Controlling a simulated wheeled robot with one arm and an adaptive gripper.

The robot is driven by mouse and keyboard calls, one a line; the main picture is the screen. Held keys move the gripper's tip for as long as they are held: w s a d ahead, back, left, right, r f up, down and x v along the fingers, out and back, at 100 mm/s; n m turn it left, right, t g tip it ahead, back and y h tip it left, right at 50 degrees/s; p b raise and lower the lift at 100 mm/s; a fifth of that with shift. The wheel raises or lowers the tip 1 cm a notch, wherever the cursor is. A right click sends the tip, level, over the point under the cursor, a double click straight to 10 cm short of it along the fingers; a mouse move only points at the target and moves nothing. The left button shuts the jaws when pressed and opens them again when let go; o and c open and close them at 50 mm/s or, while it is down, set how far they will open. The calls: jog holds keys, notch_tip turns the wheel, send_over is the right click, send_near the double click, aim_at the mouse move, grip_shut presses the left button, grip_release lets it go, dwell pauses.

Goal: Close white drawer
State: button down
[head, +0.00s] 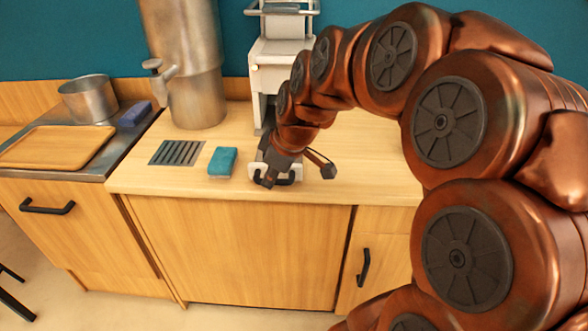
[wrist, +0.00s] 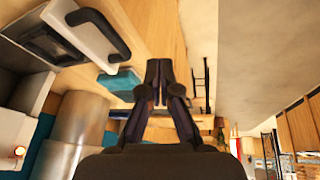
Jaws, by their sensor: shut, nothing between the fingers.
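The white drawer (head: 297,168) has a white front with a black handle and sits low at the white machine (head: 272,62) on the wooden counter. In the wrist view the white drawer (wrist: 78,27) is at upper left, with a dark area behind its front, so it looks pulled out. My gripper (head: 267,180) is in front of the drawer and partly covers it in the head view. In the wrist view my gripper (wrist: 158,72) is shut and empty, with the drawer off to its left. I cannot tell whether it touches the drawer.
A teal sponge (head: 222,161) lies left of the drawer, beside a dark grate (head: 177,152). A metal urn (head: 190,70) stands behind them. A pot (head: 88,98) and wooden board (head: 58,146) are at far left. The counter right of the drawer is clear.

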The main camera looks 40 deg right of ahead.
jog(key=w+d+n+t+h+b, duration=0.1)
jog(key=w+d, duration=0.1)
jog(key=d, duration=0.5)
jog(key=w+d+n+t+h+b, duration=0.1)
jog(key=w+d+t+b, duration=0.15)
jog(key=d, duration=0.45)
jog(key=shift+g, duration=0.35)
jog(key=shift+p+x, duration=1.2)
jog(key=shift+x, duration=3.75)
jog(key=shift+w+d+r, duration=0.1)
jog(key=shift+w, duration=0.05)
